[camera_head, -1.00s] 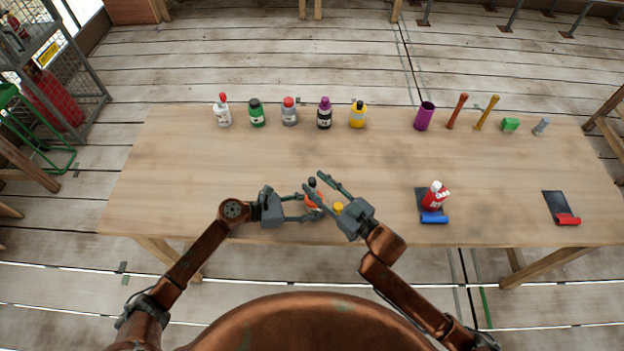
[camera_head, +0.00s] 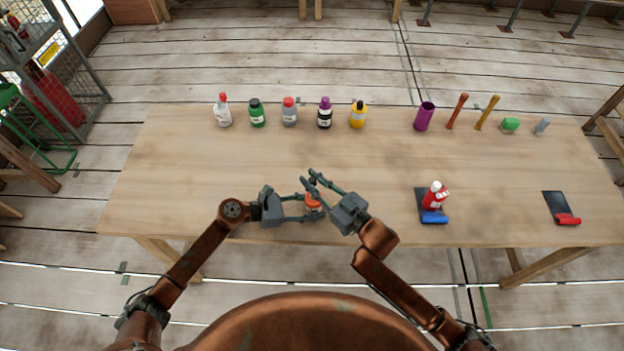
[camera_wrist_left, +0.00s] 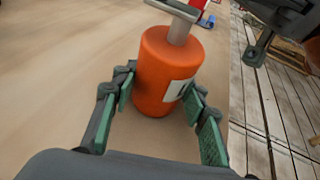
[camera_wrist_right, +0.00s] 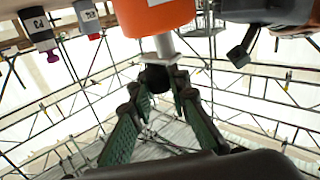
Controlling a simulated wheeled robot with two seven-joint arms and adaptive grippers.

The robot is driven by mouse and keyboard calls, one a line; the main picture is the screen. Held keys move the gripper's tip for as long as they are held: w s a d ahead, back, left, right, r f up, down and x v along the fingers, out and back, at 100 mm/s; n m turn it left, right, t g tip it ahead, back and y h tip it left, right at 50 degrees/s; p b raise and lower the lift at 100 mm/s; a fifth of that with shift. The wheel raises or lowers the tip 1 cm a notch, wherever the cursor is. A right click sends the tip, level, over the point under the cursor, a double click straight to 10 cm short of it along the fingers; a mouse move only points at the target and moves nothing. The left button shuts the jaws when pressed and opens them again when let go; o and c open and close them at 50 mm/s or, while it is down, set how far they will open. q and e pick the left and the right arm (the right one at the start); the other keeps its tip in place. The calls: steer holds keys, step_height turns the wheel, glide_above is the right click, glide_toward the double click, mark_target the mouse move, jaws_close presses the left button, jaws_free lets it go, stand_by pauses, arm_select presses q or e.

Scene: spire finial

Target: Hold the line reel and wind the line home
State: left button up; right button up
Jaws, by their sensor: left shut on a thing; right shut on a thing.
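The line reel (camera_head: 313,203) is an orange cylinder with a pale label, standing near the table's front edge. My left gripper (camera_head: 311,206) is shut around its body, with one green-padded finger on each side in the left wrist view (camera_wrist_left: 168,75). A grey shaft (camera_wrist_left: 180,30) rises from its top to a flat grey crank bar (camera_wrist_left: 172,8). My right gripper (camera_head: 307,178) is above the reel, shut on the crank's black knob (camera_wrist_right: 158,78), which sits between its fingertips in the right wrist view. The line itself cannot be made out.
Several bottles, including a yellow one (camera_head: 358,115), stand along the table's back. A purple cup (camera_head: 425,117) and small tools stand back right. A red bottle (camera_head: 433,196) and a blue roll (camera_head: 434,220) occupy one dark mat; a red roll (camera_head: 568,219) lies on another.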

steer(key=shift+t+h, duration=0.3)
steer(key=shift+h, duration=0.1)
jaws_close()
steer(key=shift+s+d+m+t+h, duration=0.1)
steer(key=shift+d+m+t+h, duration=0.05)
steer(key=shift+m+t+h, duration=0.75)
steer(key=shift+d+m+t+h, duration=0.1)
steer(key=shift+m+t+h, duration=0.3)
steer(key=shift+m+h, duration=0.25)
steer(key=shift+d, duration=0.1)
steer(key=o, duration=0.9)
jaws_free()
steer(key=v, duration=1.2)
